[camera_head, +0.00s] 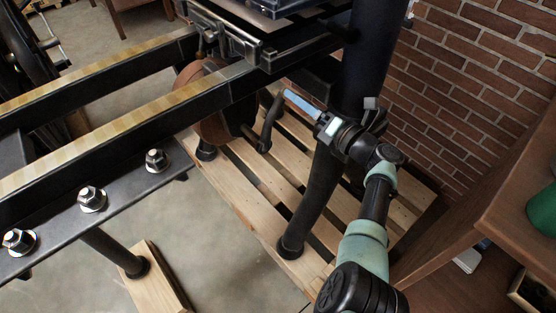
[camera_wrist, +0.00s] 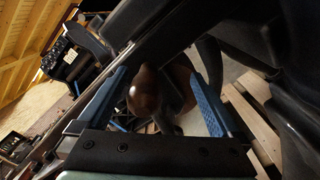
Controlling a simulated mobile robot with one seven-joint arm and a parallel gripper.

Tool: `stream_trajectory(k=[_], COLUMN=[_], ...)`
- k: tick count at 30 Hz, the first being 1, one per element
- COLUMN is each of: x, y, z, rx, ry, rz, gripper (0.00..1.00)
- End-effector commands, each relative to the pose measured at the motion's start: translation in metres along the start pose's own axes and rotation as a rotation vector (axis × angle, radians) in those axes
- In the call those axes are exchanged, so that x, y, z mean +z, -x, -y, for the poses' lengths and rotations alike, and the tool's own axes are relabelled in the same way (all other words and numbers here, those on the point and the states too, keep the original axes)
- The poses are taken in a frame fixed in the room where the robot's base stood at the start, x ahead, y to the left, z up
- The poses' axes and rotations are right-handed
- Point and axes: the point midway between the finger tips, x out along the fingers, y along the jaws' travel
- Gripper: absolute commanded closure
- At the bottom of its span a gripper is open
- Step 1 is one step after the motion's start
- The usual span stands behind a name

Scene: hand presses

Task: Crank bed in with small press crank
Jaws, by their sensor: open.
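The small press crank (camera_head: 269,122) is a dark bent arm with an upright grip, below the press rails beside a round brown drum (camera_head: 205,92). My gripper (camera_head: 289,95) is just right of the crank's grip, its blue finger reaching toward the upper end. In the wrist view my gripper (camera_wrist: 155,85) has its two blue fingers wide apart. A rounded brown piece (camera_wrist: 147,92), seemingly the crank's grip, shows between them, with no visible contact. The press bed (camera_head: 225,35) is at the top, partly cut off.
Two long rails (camera_head: 110,125) run to the left. A thick black press leg (camera_head: 325,190) stands close to my arm on a wooden pallet (camera_head: 250,190). A brick wall (camera_head: 470,80) is behind, and a wooden table (camera_head: 515,220) stands at the right.

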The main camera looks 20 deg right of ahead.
Motion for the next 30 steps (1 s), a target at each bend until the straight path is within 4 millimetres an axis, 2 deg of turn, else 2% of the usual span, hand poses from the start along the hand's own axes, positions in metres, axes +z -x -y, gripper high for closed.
stream_trajectory(k=[30], x=[0.001], y=[0.076], z=[-0.002], rx=[0.002], ry=[0.001], rz=[-0.001], gripper=[0.00])
